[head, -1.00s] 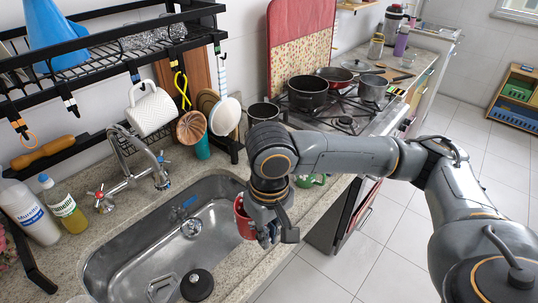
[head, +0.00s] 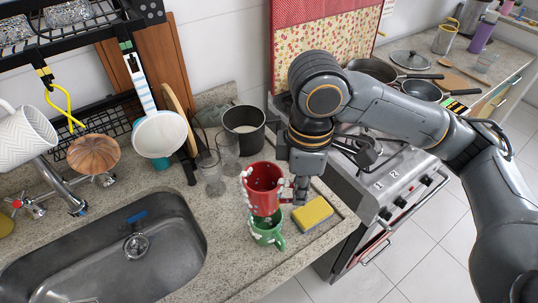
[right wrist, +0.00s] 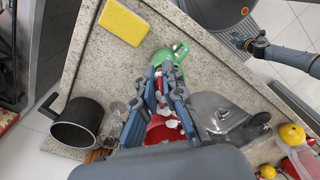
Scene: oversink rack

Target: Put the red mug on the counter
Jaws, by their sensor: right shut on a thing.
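The red mug (head: 263,186) is in my right gripper (head: 292,194), which is shut on its right side. The mug looks upright, with its opening up. In the head view it overlaps the green mug (head: 266,233) on the counter (head: 222,255); I cannot tell whether they touch. In the right wrist view the red mug (right wrist: 163,132) is partly hidden behind the fingers (right wrist: 162,73), and the green mug (right wrist: 163,57) shows beyond the fingertips. What seems to be my left gripper (right wrist: 260,42) is small at the upper right of the wrist view; its jaws are unclear.
A yellow sponge (head: 312,214) lies right of the mugs. Glasses (head: 211,175) and a black pot (head: 244,128) stand behind. The sink (head: 110,250) is left and the stove (head: 385,190) right. Free counter lies between the sink and the green mug.

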